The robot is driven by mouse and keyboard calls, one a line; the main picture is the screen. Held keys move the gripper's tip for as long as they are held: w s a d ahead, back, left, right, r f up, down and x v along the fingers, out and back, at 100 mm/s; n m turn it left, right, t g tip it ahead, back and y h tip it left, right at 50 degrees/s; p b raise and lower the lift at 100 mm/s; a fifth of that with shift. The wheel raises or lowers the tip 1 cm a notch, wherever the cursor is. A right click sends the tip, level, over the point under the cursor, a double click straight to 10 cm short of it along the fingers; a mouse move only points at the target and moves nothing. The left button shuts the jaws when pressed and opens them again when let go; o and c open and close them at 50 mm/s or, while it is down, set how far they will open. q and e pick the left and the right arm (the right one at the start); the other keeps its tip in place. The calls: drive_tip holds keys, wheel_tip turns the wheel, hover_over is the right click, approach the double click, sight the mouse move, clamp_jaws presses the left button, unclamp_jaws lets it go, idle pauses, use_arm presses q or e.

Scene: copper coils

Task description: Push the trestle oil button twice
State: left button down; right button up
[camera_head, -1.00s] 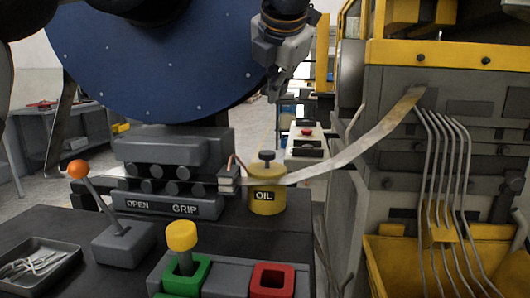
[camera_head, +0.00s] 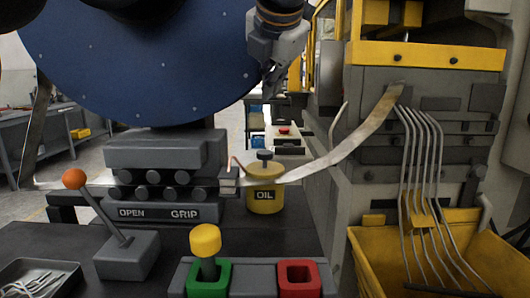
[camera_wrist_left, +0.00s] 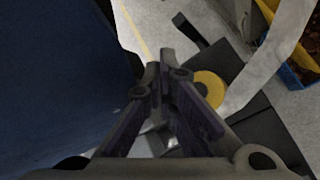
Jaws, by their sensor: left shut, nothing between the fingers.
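The yellow OIL can (camera_head: 264,195) stands upright beside the roller block in the head view. Its dark button (camera_head: 264,155) sticks up from the lid. My left gripper (camera_head: 268,93) points down in the air above the can, with a clear gap between its tips and the button. Its fingers are shut and empty. In the left wrist view the fingertips (camera_wrist_left: 158,68) lie beside the can's round yellow top (camera_wrist_left: 209,88); a finger partly covers it. My right gripper is not in view.
A metal strip (camera_head: 340,158) runs from the rollers past the can up to the machine at right. A large blue disc (camera_head: 140,60) is left of my gripper. An orange-knobbed lever (camera_head: 74,179), green button box (camera_head: 208,277) and red button box (camera_head: 298,279) stand in front.

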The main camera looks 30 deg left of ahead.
sight(269, 152)
use_arm(q)
drive_tip(key=shift+f, duration=4.4)
drive_tip(key=shift+f, duration=0.1)
drive_tip(key=shift+f, duration=0.35)
drive_tip(key=shift+f, duration=1)
drive_tip(key=shift+r, duration=1.4)
drive_tip(key=shift+r, duration=2.55)
